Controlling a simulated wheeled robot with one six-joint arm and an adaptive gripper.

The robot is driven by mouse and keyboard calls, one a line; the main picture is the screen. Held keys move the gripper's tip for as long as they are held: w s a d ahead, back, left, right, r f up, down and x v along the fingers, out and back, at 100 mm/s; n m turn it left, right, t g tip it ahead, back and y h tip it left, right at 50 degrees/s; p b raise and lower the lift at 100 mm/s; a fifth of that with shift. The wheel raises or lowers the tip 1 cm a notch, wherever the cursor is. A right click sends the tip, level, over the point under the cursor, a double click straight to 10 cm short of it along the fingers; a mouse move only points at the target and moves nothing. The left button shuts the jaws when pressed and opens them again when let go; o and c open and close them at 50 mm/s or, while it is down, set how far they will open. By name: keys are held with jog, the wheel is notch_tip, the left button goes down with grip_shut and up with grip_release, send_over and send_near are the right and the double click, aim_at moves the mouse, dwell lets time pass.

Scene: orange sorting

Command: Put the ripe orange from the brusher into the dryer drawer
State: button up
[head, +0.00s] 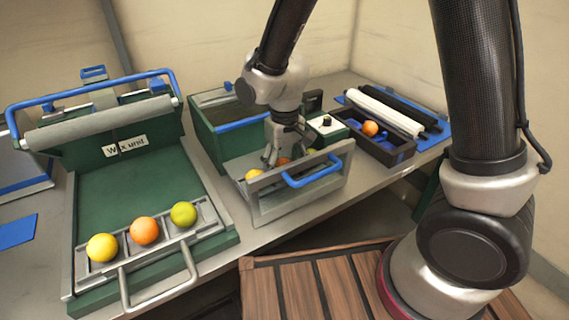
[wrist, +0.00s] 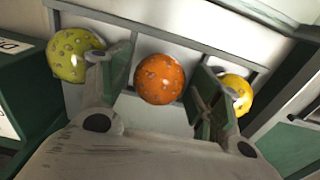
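In the head view, an orange fruit (head: 370,128) sits in the dark tray of the roller unit, apparently the brusher (head: 378,150), at the right. The dryer drawer (head: 316,187), with a blue handle, is pulled out of the green middle unit. My gripper (head: 271,160) points down into this drawer. In the wrist view my gripper (wrist: 160,90) is open, its fingers on either side of another orange fruit (wrist: 159,79), with gaps visible. A yellow-green fruit (wrist: 75,55) lies left of it and a yellow fruit (wrist: 236,94) right, partly behind a finger.
The wax unit (head: 125,147) stands open at left, with a yellow fruit (head: 102,247), an orange fruit (head: 145,230) and a yellow-green fruit (head: 183,214) on its rack. The drawer's front wall and handle stand near my gripper. A wooden slatted surface (head: 320,290) lies in front.

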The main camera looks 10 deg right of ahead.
aim_at(284, 160)
notch_tip(284, 160, up, 11)
jog(key=s+d+r+m+t, duration=0.25)
jog(key=d+r, duration=0.65)
jog(key=d, duration=0.6)
jog(key=s+d+r+m+t, duration=0.1)
jog(key=s+d+r+m, duration=0.1)
jog(key=s+d, duration=1)
jog(key=shift+s+r+t, duration=0.2)
jog(key=shift+r+t, duration=0.15)
jog(key=shift+r, duration=0.3)
jog(key=shift+d, duration=0.1)
